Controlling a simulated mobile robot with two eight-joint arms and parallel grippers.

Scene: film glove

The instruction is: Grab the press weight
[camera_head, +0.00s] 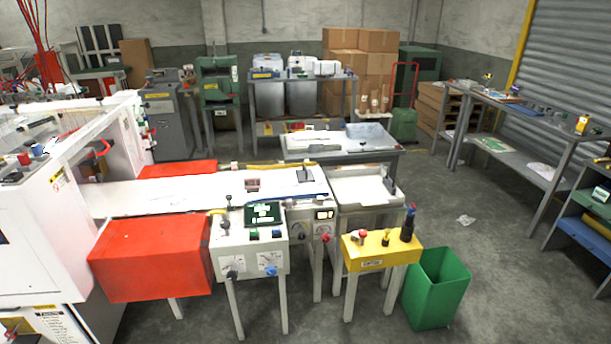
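I cannot tell for certain which thing is the press weight. A small dark reddish block (252,184) sits on the white bed (150,197) of the long machine. To its right, a dark grey piece with a thin upright part (305,175) stands near the end of the same bed. Both are small in this view, and their details are unclear. Neither of my grippers is in view, and nothing is seen touching these pieces.
Red covers (150,262) flank the machine bed. A control box with gauges (250,262), a yellow control box (380,251) and a green bin (434,288) stand in front. A grey workbench (540,128) lines the right wall. The floor (475,255) between is mostly clear.

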